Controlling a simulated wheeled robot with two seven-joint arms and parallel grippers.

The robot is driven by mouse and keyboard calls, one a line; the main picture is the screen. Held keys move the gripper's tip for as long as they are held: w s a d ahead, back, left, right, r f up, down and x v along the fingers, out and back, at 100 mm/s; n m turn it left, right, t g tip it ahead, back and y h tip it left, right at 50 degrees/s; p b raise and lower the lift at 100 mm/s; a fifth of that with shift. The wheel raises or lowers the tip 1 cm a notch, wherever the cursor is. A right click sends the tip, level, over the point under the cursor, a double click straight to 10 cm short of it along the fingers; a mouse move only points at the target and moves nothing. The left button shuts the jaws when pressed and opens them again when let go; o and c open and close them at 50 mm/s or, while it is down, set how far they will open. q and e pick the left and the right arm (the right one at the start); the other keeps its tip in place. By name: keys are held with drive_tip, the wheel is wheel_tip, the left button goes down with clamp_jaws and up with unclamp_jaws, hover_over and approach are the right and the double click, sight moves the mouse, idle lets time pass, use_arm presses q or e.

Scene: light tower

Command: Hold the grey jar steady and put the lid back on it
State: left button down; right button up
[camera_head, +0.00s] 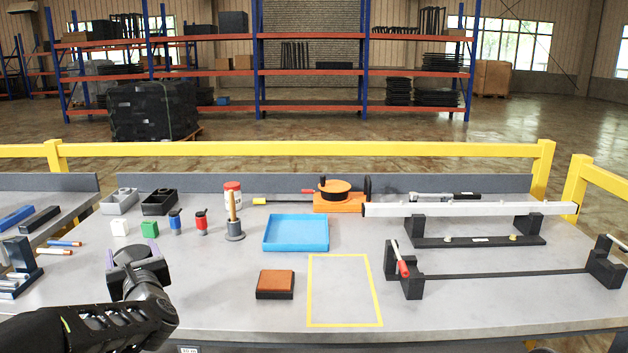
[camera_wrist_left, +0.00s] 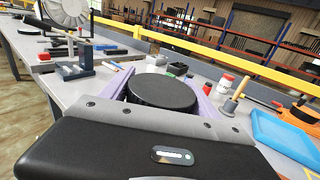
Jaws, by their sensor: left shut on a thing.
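My left gripper (camera_head: 131,256) is over the left front part of the bench. In the left wrist view its two pale purple fingers (camera_wrist_left: 161,90) are closed around a dark round piece (camera_wrist_left: 163,91) with a flat top and a ribbed edge, like a lid. In the head view this piece is mostly hidden by the gripper and wrist. I cannot tell whether the grey jar is under it or whether it touches the bench. No separate grey jar can be made out elsewhere. My right gripper is not in view.
A blue tray (camera_head: 296,246) and an orange-brown block (camera_head: 275,284) lie right. The yellow-outlined area (camera_head: 343,290) is empty.

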use_arm(q)
drive_tip(key=s+d+f+m+t+h+p, duration=0.1)
drive_tip(key=s+d+f+m+h+p, duration=0.1)
drive_tip(key=d, duration=0.5)
drive_tip(key=s+d+f+m+t+h+p, duration=0.1)
drive_tip(key=s+d+f+m+h+p, duration=0.1)
drive_tip(key=d+h, duration=0.3)
drive_tip(key=s+d+f+m+t+h+p, duration=0.1)
drive_tip(key=s+d+m+h+p, duration=0.1)
drive_tip(key=d, duration=0.7)
drive_tip(key=shift+s+d+f+m+h, duration=0.15)
drive_tip(key=shift+s+f+m+h, duration=0.3)
drive_tip(key=shift+s+h, duration=0.35)
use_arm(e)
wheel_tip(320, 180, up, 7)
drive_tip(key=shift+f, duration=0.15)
use_arm(q)
drive_tip(key=shift+s, duration=0.1)
drive_tip(key=s+d+f+m+g+h, duration=0.2)
drive_tip(key=s+d+f+m+h, duration=0.2)
drive_tip(key=d+f, duration=0.3)
drive_tip(key=s+d+f+m+g+h, duration=0.2)
drive_tip(key=s+d+f+m+h, duration=0.2)
drive_tip(key=d+f+h, duration=0.3)
drive_tip(key=shift+d, duration=0.7)
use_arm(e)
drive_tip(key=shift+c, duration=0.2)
